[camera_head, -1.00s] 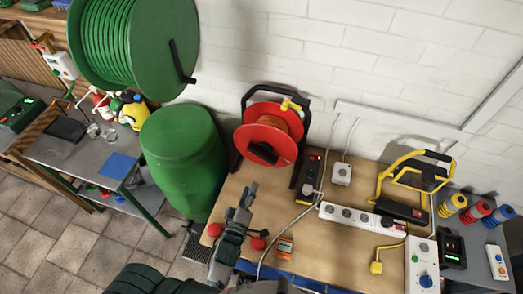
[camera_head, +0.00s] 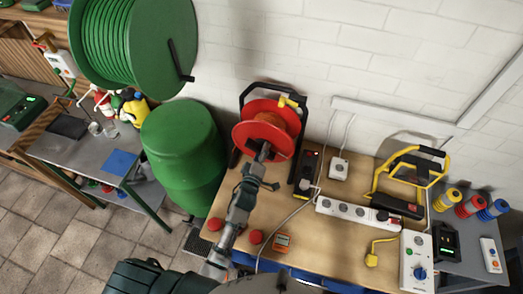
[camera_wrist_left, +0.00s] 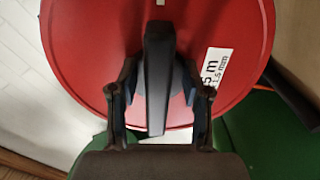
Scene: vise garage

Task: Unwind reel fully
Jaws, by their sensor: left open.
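The red cable reel (camera_head: 268,129) stands in a black frame at the back left of the wooden bench, with a yellow piece at its top right. It also fills the left wrist view (camera_wrist_left: 85,75), with a white label at its right. A black crank handle (camera_wrist_left: 157,75) stands upright across the middle of the reel face. My left gripper (camera_head: 262,160) reaches up to the front of the reel. In the left wrist view my left gripper (camera_wrist_left: 160,95) is open, with one finger on each side of the handle's lower part. Whether the fingers touch it is unclear. My right gripper is not in view.
A yellow stand (camera_head: 412,175) is at the right. A green barrel (camera_head: 183,150) stands left of the bench, below a large green reel (camera_head: 140,45).

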